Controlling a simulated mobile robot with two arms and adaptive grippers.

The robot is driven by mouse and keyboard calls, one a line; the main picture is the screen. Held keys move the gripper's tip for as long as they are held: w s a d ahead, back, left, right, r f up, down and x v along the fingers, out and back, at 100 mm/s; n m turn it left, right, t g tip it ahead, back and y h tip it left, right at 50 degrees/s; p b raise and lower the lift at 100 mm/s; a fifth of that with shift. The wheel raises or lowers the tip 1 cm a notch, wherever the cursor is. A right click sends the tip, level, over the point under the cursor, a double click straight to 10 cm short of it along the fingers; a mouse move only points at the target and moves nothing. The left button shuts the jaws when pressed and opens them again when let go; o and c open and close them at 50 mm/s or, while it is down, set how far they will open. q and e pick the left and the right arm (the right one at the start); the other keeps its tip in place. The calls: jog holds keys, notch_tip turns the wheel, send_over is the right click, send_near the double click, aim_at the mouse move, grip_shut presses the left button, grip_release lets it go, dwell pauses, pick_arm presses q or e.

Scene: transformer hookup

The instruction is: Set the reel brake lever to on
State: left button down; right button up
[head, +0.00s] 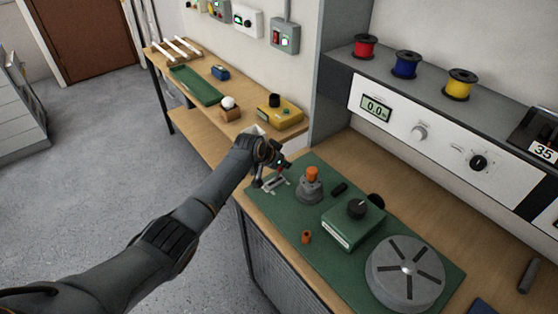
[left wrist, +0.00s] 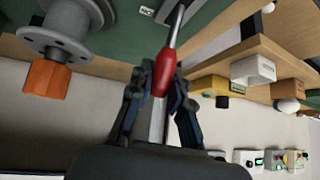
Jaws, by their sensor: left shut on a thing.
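The reel brake lever is a metal rod with a red grip (left wrist: 163,72), large in the middle of the left wrist view. In the head view its pale slotted base (head: 275,182) sits at the far left corner of the green mat (head: 270,216), and the lever is mostly hidden by my gripper. My left gripper (head: 275,161) is above that base; in the left wrist view its dark fingers (left wrist: 163,82) are closed on both sides of the red grip. My right gripper is in neither view.
Right of the lever, a grey flanged post with an orange top (head: 312,185), a green box with a black knob (head: 354,222) and a slotted grey disc (head: 405,272) stand on the mat. A yellow box (head: 280,118) is on the bench behind. Floor at left is clear.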

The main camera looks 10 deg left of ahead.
pick_arm(q)
jog(key=shift+w+d+f+g+y, duration=0.2)
jog(key=shift+w+d+g+y, duration=0.1)
jog(key=shift+g+y, duration=0.15)
jog(key=shift+a, duration=0.1)
jog(key=c, duration=1.2)
grip_release()
jog(key=shift+w, duration=0.1)
jog(key=v, duration=1.2)
jog(key=shift+w, duration=0.1)
